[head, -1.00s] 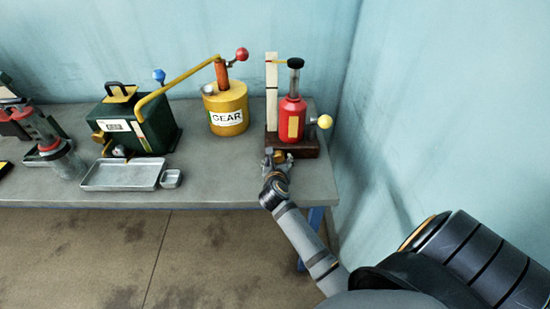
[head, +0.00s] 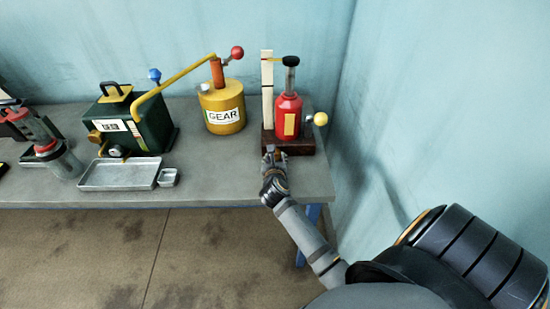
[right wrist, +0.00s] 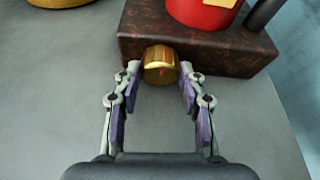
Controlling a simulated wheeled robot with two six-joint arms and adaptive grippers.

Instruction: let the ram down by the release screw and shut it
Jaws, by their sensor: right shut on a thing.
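The red bottle jack (head: 288,108) stands upright on a dark brown block (head: 300,146) at the table's right end. Its grey ram (head: 290,78) stands out of the top under a black pad (head: 291,61). My left gripper is not in view.
A white upright board (head: 267,92) stands beside the jack, and a yellow-knobbed part (head: 320,119) juts right. A yellow GEAR can (head: 223,110), a green box (head: 133,124), a metal tray (head: 120,174) and a small cup (head: 168,177) stand left. A wall is close on the right.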

